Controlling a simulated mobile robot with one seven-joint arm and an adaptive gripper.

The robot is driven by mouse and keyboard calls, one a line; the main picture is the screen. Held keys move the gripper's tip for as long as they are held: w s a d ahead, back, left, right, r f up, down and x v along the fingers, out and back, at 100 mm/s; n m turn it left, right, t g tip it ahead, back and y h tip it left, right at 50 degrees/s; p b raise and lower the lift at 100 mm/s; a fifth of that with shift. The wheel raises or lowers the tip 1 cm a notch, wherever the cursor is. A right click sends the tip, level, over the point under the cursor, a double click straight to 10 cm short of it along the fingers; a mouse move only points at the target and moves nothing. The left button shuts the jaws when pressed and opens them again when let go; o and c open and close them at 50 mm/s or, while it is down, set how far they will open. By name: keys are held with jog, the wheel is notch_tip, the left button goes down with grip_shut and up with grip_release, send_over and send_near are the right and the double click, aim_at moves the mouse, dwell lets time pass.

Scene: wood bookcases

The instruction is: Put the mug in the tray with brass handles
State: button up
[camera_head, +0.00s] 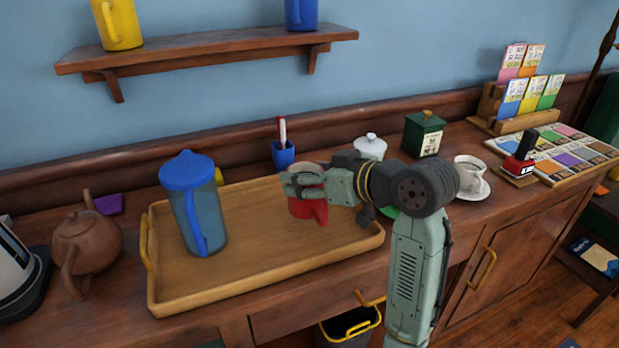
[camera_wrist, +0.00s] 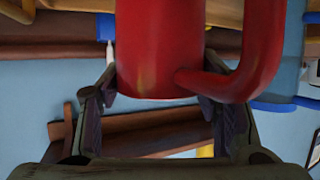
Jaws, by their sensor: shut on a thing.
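A red mug (camera_head: 308,208) is between the fingers of my gripper (camera_head: 288,184), over the right part of the wooden tray. The tray (camera_head: 265,262) has a brass-coloured handle (camera_head: 144,243) at its left end. In the wrist view the red mug (camera_wrist: 160,60) fills the upper middle, its handle to the right, with the fingers of my gripper (camera_wrist: 158,95) shut on both sides of it. I cannot tell whether the mug's base touches the tray. My arm hides the tray's right end.
A blue-lidded pitcher (camera_head: 190,205) stands in the tray's left part. A brown teapot (camera_head: 85,240) is left of the tray. Behind are a blue cup with a pen (camera_head: 283,153) and a white lidded jar (camera_head: 369,147). A white cup on a saucer (camera_head: 468,178) is to the right.

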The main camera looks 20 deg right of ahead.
jog(key=shift+w+d+f, duration=0.1)
jog(key=shift+w+d, duration=0.3)
jog(key=shift+w, duration=0.25)
jog(key=shift+w+d+f, duration=0.1)
jog(key=shift+w+d, duration=0.3)
jog(key=shift+w, duration=0.2)
jog(key=shift+f+p, duration=0.65)
jog(key=shift+f, duration=1)
jog(key=shift+f, duration=0.2)
jog(key=o, duration=1.4)
jog(key=shift+r, duration=0.1)
jog(key=shift+s+r, duration=0.1)
jog(key=shift+r, duration=0.05)
jog(key=b+v, duration=0.2)
jog(key=v, duration=0.9)
jog(key=shift+s+d+r+b, duration=0.1)
jog(key=shift+s+d+b, duration=0.1)
jog(key=shift+s+b, duration=0.15)
